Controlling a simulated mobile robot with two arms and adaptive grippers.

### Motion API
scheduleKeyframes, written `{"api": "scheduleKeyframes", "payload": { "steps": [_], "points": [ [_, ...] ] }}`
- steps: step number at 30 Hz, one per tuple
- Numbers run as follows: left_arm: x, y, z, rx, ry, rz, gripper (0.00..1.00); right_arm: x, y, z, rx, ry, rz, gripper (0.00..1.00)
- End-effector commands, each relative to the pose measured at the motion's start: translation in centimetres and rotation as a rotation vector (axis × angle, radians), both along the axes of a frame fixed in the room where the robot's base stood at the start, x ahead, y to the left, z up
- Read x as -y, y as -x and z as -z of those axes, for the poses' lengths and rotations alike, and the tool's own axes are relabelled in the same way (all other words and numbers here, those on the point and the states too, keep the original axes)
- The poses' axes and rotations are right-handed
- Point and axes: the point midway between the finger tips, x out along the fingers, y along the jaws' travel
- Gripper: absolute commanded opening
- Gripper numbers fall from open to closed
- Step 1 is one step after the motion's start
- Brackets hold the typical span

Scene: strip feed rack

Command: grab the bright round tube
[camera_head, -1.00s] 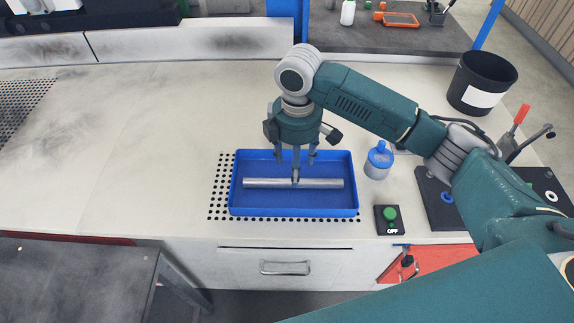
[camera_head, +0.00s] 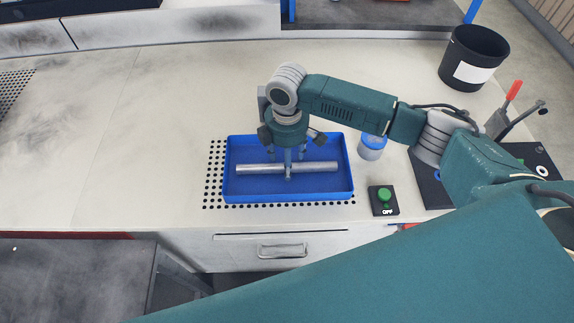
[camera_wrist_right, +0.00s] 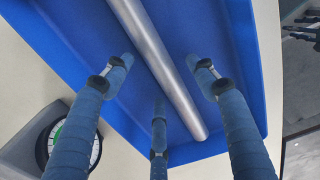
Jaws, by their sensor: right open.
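The bright round tube (camera_head: 250,169) is a silvery metal bar lying lengthwise in a blue tray (camera_head: 234,196) on the bench. My right gripper (camera_head: 287,172) points down over the middle of the tube, its fingers reaching into the tray. In the right wrist view the tube (camera_wrist_right: 158,58) runs between the open fingers of the gripper (camera_wrist_right: 160,85), with one finger left, one right and one lower in the picture. No finger clearly closes on it. My left gripper is not in view.
A green button box (camera_head: 384,201) stands right of the tray. A blue-capped bottle (camera_head: 371,147) is partly behind my arm. A black bin (camera_head: 473,57) and levers (camera_head: 513,92) are further right. The bench left of the tray is clear.

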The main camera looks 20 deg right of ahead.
Motion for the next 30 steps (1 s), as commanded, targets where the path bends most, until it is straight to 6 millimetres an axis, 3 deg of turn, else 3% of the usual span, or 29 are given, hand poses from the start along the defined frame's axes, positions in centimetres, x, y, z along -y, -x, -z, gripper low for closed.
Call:
{"api": "scheduleKeyframes", "payload": {
  "steps": [3, 10, 18, 30],
  "points": [
    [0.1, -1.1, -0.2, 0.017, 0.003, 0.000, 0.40, 0.0, 0.1, 0.9, 0.000, 0.001, -0.001, 0.57],
    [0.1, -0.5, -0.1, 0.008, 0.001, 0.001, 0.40, 0.0, 0.1, 0.9, 0.000, 0.000, -0.001, 0.55],
    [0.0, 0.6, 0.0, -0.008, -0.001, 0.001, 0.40, 0.0, 0.0, 0.9, 0.000, 0.000, -0.001, 0.01],
    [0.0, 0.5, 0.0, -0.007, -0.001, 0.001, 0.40, -0.1, -0.1, 0.2, 0.002, -0.001, -0.001, 0.00]
  ]
}}
